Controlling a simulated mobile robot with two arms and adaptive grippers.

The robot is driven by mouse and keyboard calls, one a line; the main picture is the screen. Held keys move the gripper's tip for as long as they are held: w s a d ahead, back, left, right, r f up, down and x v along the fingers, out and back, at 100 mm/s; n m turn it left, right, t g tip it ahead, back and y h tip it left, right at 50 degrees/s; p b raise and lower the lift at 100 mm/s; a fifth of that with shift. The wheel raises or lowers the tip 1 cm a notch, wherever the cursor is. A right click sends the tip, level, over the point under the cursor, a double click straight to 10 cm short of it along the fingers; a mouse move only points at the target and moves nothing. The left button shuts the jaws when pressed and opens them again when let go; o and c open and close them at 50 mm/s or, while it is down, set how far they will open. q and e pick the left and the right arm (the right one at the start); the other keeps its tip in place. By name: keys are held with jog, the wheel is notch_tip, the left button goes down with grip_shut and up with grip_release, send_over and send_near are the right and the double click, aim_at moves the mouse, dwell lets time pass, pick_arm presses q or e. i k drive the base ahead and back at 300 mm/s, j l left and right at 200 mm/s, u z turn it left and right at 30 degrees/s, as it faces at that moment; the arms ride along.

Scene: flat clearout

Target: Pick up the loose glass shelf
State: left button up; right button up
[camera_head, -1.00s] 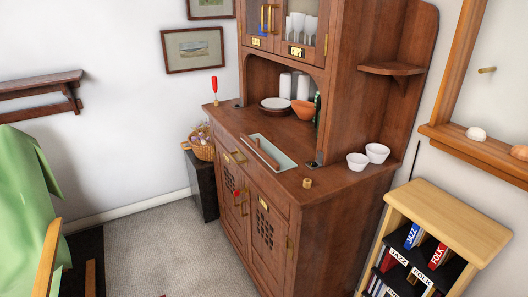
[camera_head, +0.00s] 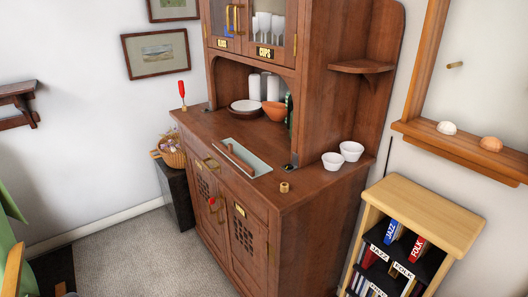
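A pale green, glass-like panel (camera_head: 257,162) lies flat on the counter of the brown wooden dresser (camera_head: 285,215), close to the counter's front edge. It looks like the loose glass shelf. A thin brown wooden rod (camera_head: 238,158) lies on or across it and hides part of it. Neither of my grippers is in view.
A red-handled screwdriver (camera_head: 182,92) stands at the counter's left end. A small wooden ring (camera_head: 284,187) sits right of the panel. Carpet (camera_head: 130,255) in front is clear.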

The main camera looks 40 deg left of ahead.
aim_at(252, 166)
jog(key=i+j+z, duration=0.1)
jog(key=j+z, duration=0.2)
jog(key=j, duration=0.85)
jog(key=j+z, duration=0.3)
jog(key=j, duration=0.85)
